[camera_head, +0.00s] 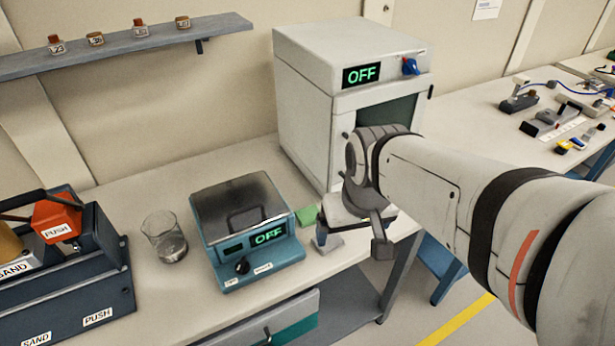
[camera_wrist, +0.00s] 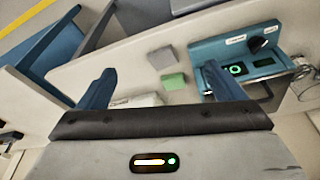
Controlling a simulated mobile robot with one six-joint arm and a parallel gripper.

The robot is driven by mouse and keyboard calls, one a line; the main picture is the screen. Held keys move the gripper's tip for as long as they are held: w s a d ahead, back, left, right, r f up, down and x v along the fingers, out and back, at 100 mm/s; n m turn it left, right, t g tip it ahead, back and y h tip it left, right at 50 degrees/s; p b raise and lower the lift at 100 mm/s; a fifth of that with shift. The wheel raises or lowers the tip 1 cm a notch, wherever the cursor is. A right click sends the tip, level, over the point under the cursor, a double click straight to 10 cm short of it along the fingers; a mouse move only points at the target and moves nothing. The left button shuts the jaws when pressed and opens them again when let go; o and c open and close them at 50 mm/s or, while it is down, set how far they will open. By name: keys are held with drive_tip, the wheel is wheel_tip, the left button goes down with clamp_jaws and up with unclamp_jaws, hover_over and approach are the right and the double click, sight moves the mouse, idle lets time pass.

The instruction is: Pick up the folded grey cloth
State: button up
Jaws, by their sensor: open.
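The folded grey cloth (camera_wrist: 161,57) appears as a small flat grey block on the pale bench in the wrist view. In the head view the grey cloth (camera_head: 329,244) shows partly, beside a finger of my gripper (camera_head: 351,240). A folded green piece (camera_wrist: 173,82) lies close beside the grey one; it also shows in the head view (camera_head: 306,215). My gripper (camera_wrist: 158,82) is open and empty, pointing down over the bench. In the wrist view the grey cloth lies beyond the fingertips, between their lines. I cannot tell its height above the cloth.
A teal device (camera_head: 255,268) reading OFF stands left of the cloths, with a glass beaker (camera_head: 165,238) farther left. A white oven (camera_head: 305,105) stands behind. A pale flat item (camera_wrist: 138,100) shows partly between the fingers. The bench's front edge is near the grey cloth.

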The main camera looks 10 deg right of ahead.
drive_tip(key=w+f+n+g, duration=0.1)
drive_tip(key=w+f+n, duration=0.1)
drive_tip(key=w+f, duration=0.3)
drive_tip(key=n+g+p, duration=0.1)
drive_tip(key=n+g, duration=0.1)
approach(328, 238)
drive_tip(key=shift+s+d+f, duration=0.25)
drive_tip(key=shift+s+d, duration=0.3)
drive_tip(key=shift+s, duration=0.05)
drive_tip(key=shift+w+a+f+p, duration=0.15)
drive_tip(key=shift+f+p, duration=0.15)
drive_tip(key=shift+f, duration=1.2)
drive_tip(key=f, duration=0.2)
drive_tip(key=a+f, duration=0.1)
drive_tip(key=f, duration=0.1)
drive_tip(key=shift+w+p, duration=0.25)
drive_tip(key=shift+p, duration=0.1)
drive_tip(key=shift+d+f, duration=0.1)
drive_tip(key=shift+f, duration=0.5)
drive_tip(key=shift+c, duration=0.2)
drive_tip(key=c, duration=1.1)
